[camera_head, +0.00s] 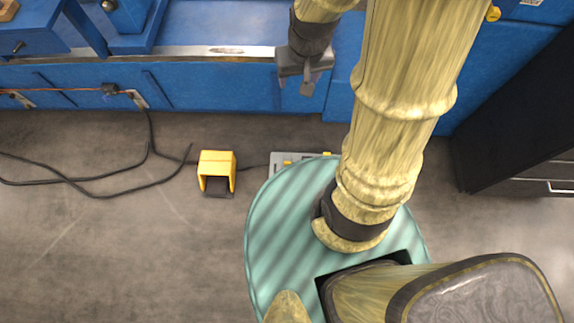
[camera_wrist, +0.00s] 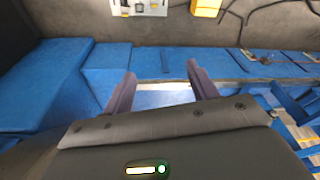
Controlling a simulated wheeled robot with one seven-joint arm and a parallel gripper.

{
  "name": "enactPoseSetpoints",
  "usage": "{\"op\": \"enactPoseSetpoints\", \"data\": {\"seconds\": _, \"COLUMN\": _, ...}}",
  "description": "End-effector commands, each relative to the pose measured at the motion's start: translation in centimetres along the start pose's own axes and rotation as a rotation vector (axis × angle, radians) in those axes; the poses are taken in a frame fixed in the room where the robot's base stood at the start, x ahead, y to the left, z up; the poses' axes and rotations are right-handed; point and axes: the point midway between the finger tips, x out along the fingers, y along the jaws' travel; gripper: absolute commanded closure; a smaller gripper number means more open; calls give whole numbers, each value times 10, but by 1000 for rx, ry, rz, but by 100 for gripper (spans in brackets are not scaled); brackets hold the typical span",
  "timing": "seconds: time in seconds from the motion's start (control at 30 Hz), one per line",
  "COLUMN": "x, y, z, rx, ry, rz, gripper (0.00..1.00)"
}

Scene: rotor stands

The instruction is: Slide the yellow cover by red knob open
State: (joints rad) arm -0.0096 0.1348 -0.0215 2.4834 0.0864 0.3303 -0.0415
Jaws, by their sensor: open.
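I cannot make out a red knob or a yellow cover beside one in either view. My gripper (camera_head: 305,86) hangs at the top middle of the head view, in front of the long blue machine (camera_head: 220,85). In the wrist view the two fingers of my gripper (camera_wrist: 161,84) stand apart with nothing between them. Beyond them lies a pale metal strip (camera_wrist: 165,98) of the blue machine. My arm hides part of the machine in the head view.
A yellow pedal housing (camera_head: 217,172) sits on the floor with black cables (camera_head: 90,190) to its left. A grey panel (camera_head: 290,160) lies partly behind my base. A dark cabinet (camera_head: 520,120) stands at the right. The floor at lower left is clear.

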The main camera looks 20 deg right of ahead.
Motion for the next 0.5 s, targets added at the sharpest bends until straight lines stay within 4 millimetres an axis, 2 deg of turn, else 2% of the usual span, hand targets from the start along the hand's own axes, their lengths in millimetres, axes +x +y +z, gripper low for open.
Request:
{"op": "enactPoseSetpoints", "data": {"seconds": 0.03, "x": 35, "y": 0, "z": 1, "rx": 9, "ry": -11, "rz": -3, "gripper": 42}}
{"op": "enactPoseSetpoints", "data": {"seconds": 0.5, "x": 215, "y": -1, "z": -14, "rx": 95, "ry": -75, "rz": -16, "gripper": 42}}
